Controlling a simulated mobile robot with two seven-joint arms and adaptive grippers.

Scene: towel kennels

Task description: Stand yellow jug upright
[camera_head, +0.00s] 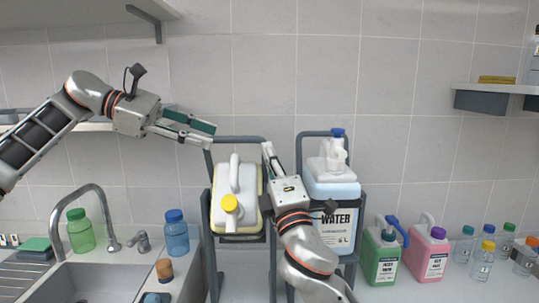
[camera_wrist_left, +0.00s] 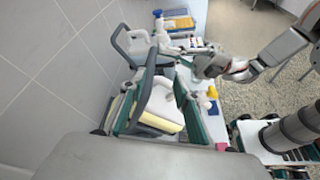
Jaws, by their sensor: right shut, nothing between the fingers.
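The yellow jug (camera_head: 222,215), a pale jug with yellow edges and a yellow cap, lies on its side in a dark frame, its cap towards me and its handle on top. It also shows in the left wrist view (camera_wrist_left: 164,121), between my left fingers. My left gripper (camera_head: 209,134) is open and empty, above the jug and apart from it. My right gripper (camera_head: 267,148) is shut and empty, pointing up at the jug's right side, between it and the water container. Whether it touches the jug I cannot tell. My right arm hides part of the frame.
A large water container (camera_head: 332,190) with a pump stands in a frame on the right. Green (camera_head: 381,258) and pink (camera_head: 427,258) jugs and several small bottles stand further right. A sink (camera_head: 95,280), tap (camera_head: 100,215) and blue bottle (camera_head: 176,235) are at left.

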